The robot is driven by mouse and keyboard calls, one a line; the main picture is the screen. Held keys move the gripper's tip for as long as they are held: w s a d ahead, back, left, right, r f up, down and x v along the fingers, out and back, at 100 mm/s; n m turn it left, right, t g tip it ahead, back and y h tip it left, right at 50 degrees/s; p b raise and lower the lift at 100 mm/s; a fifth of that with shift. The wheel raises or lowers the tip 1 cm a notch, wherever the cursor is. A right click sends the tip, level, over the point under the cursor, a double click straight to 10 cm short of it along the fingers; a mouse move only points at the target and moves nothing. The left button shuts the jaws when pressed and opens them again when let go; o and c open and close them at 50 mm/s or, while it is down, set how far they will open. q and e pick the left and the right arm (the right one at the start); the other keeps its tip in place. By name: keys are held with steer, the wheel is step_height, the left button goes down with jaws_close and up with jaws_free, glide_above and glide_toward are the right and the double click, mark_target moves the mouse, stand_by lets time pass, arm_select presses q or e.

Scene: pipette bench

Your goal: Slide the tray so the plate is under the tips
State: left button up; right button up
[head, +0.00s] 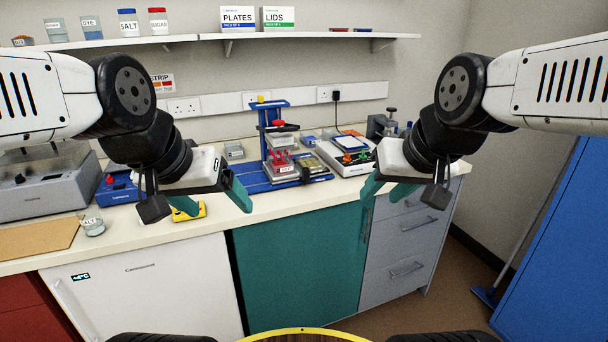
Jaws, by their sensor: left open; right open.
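A blue pipetting stand (269,118) stands on the bench at the middle of the head view, with a red-topped head in its frame. Below the head, a small plate-like piece with a white label (286,169) sits low on the blue base. A darker tray-like piece (317,171) lies on the base to its right. The tips are too small to tell, so I cannot tell how they line up with the plate. My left gripper (213,202) is open and empty, in front and left of the stand. My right gripper (384,191) is open and empty, in front and right.
A white balance-like device (347,160) stands right of the stand. A yellow item (189,212) lies near the bench edge by my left gripper. A glass jar (92,224) and a grey machine (42,188) are at the left. A shelf (190,39) runs above.

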mark_target(307, 173)
steer(key=w+a+f+n+t, duration=0.1)
steer(key=w+f+t, duration=0.1)
steer(key=w, duration=1.2)
steer(key=w+a+f+n+t, duration=0.1)
steer(key=w+f+t, duration=0.2)
steer(key=w, duration=1)
steer(key=w+a+f+n+t+y, duration=0.1)
steer(key=w+a+f+t, duration=0.15)
steer(key=w+f, duration=0.2)
steer(key=w+a+f+t+y, duration=0.1)
steer(key=w+a+f+y, duration=0.15)
steer(key=f, duration=0.35)
steer(key=w+a+f+n+t+y, duration=0.1)
steer(key=w+a+f+t, duration=0.15)
steer(key=w+f, duration=0.2)
steer(key=shift+g, duration=0.5)
steer(key=x, duration=0.7)
steer(key=shift+w+a+f, duration=0.15)
steer(key=shift+w+f, duration=0.05)
steer(key=shift+f, duration=0.2)
jaws_close()
